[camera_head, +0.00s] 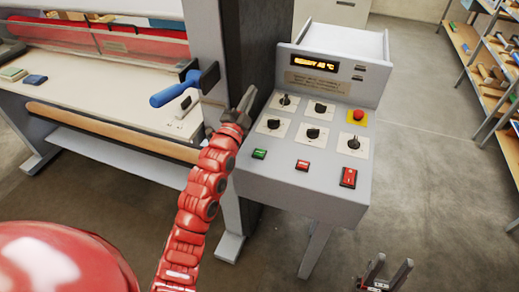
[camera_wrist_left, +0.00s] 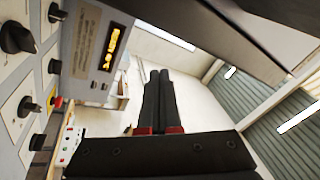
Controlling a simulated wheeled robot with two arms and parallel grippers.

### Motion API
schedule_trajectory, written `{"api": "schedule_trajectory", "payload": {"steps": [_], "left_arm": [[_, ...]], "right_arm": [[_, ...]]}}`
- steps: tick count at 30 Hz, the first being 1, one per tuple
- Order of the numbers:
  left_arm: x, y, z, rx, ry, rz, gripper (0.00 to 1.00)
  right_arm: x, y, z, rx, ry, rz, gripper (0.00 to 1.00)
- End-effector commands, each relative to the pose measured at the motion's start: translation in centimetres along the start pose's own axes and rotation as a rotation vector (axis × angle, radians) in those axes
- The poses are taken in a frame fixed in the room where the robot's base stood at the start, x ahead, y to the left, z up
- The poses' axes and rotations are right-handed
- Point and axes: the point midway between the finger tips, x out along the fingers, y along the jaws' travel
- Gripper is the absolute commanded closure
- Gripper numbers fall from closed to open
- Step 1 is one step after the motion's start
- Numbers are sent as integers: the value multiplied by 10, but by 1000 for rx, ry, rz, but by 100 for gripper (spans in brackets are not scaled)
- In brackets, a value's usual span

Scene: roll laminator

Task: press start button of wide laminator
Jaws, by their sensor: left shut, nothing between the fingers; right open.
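The wide laminator's control panel (camera_head: 305,190) stands right of the machine's grey post in the head view. Its front row has a green button (camera_head: 259,154), a red button (camera_head: 302,165) and a larger red switch (camera_head: 348,177). My left gripper (camera_head: 247,98) is shut and empty, pointing up at the panel's left edge, above and left of the green button. In the left wrist view its closed fingers (camera_wrist_left: 157,85) point past the panel (camera_wrist_left: 75,50). No button shows clearly under the fingers there. My right gripper (camera_head: 388,268) is open and empty, low at the bottom right.
The panel holds several black knobs (camera_head: 312,133), a red emergency button (camera_head: 358,116) on yellow and a lit display (camera_head: 315,62). A blue-handled crank (camera_head: 183,88) sits just left of my left gripper. Shelves (camera_head: 490,70) stand far right. The floor between is clear.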

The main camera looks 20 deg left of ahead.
Motion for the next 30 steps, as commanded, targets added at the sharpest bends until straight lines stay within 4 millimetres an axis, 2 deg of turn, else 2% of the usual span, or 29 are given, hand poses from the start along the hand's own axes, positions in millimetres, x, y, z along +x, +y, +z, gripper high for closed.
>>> {"api": "schedule_trajectory", "payload": {"steps": [2, 5, 9, 15, 18, 21, 30], "left_arm": [[18, 1, -15, 167, 14, 147, 100], [23, 16, -29, 410, 58, 375, 100], [2, 34, -42, 764, 180, 676, 100], [-46, 41, -37, 1128, 351, 989, 100], [-62, 41, -33, 1219, 404, 1071, 100], [-70, 41, -31, 1256, 428, 1109, 100], [-70, 41, -31, 1258, 431, 1112, 100]], "right_arm": [[0, 0, 0, 0, 0, 0, 54], [0, 0, 0, 0, 0, 0, 54], [0, 0, 0, 0, 0, 0, 54], [0, 0, 0, 0, 0, 0, 54], [0, 0, 0, 0, 0, 0, 54], [0, 0, 0, 0, 0, 0, 54], [0, 0, 0, 0, 0, 0, 54]]}}
